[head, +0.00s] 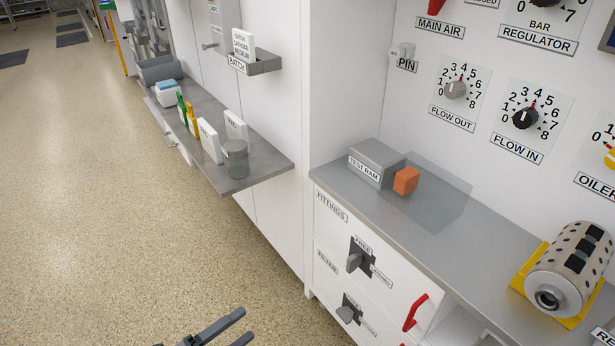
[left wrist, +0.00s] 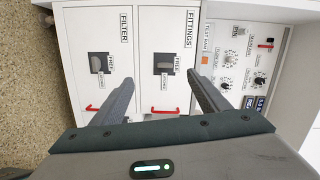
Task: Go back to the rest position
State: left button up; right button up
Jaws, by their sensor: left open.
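My left gripper (head: 222,329) shows at the bottom edge of the head view, low over the floor and in front of the cabinet. In the left wrist view its two dark fingers (left wrist: 160,92) are spread apart with nothing between them. The gripper points toward the cabinet's fittings drawer (left wrist: 166,35) and filter drawer (left wrist: 92,30), with no contact visible. My right gripper is in neither view.
The grey counter (head: 300,168) carries the test ram (head: 375,160) with an orange block (head: 406,181) and a perforated cylinder (head: 572,268) on a yellow cradle. A side shelf (head: 262,173) holds bottles and boxes. Open floor (head: 90,200) lies at the left.

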pick_arm(q)
jog(key=s+a+f+n+y+p, duration=0.2)
jog(key=a+f+n+y+p, duration=0.1)
jog(key=f+n+y, duration=0.3)
jog(key=s+a+f+n+y+p, duration=0.2)
jog(key=a+f+n+y, duration=0.1)
jog(key=f+n, duration=0.4)
jog(key=s+d+f+n+g+y+p, duration=0.1)
jog(key=s+d+f+n+g+p, duration=0.1)
jog(key=s+f+n, duration=0.3)
jog(key=s+d+f+n+g+y+p, duration=0.1)
jog(key=s+f+n+g, duration=0.4)
jog(key=s, duration=0.8)
jog(key=shift+d+f+y+p, duration=0.3)
jog(key=shift+d+f+p, duration=0.15)
jog(key=shift+f, duration=0.4)
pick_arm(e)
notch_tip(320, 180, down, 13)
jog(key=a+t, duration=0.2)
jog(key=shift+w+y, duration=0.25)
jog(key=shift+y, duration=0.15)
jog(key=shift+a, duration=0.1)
